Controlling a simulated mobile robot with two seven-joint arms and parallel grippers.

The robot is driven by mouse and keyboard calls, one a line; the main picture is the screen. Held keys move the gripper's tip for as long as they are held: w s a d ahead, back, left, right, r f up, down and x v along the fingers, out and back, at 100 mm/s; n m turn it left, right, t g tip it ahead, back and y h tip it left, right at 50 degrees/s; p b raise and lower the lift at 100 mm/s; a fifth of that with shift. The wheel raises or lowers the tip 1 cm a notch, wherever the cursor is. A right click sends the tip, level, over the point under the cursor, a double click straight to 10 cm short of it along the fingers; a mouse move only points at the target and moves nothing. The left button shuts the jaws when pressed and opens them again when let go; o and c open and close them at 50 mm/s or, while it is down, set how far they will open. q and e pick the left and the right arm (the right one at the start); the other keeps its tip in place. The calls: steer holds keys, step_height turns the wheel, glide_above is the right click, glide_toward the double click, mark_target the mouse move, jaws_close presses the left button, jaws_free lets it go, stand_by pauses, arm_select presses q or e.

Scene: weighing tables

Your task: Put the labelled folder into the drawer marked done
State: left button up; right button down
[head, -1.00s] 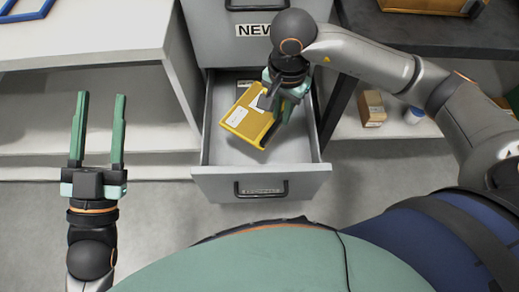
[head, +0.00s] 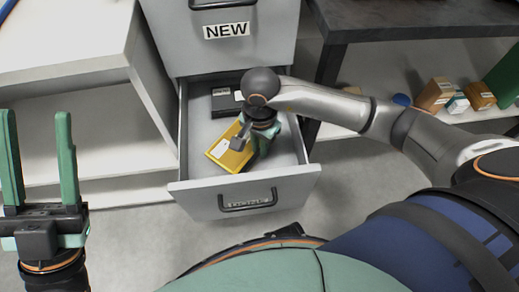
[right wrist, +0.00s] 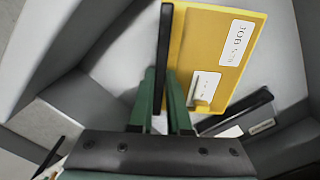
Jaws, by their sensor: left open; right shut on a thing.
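The yellow folder (head: 230,150) has white labels; one reads "JOB" in the right wrist view (right wrist: 220,60). My right gripper (head: 250,143) is shut on its edge and holds it tilted inside the open lower drawer (head: 290,145). Whether the folder touches the drawer floor is unclear. The drawer's front label, under its handle (head: 248,200), is too small to read. The closed drawer above (head: 270,40) is marked "NEW". My left gripper (head: 36,130) is open and empty, left of the drawer. My right wrist hides part of the folder in the head view.
Dark labelled items (head: 225,100) lie at the back of the open drawer. A white table (head: 70,45) stands to the left, a dark table (head: 420,20) to the right. Small boxes (head: 434,94) sit on the right shelf. The drawer's front part is clear.

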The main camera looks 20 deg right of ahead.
steer(key=shift+f, duration=0.65)
steer(key=shift+f, duration=0.15)
steer(key=c, duration=0.9)
jaws_free()
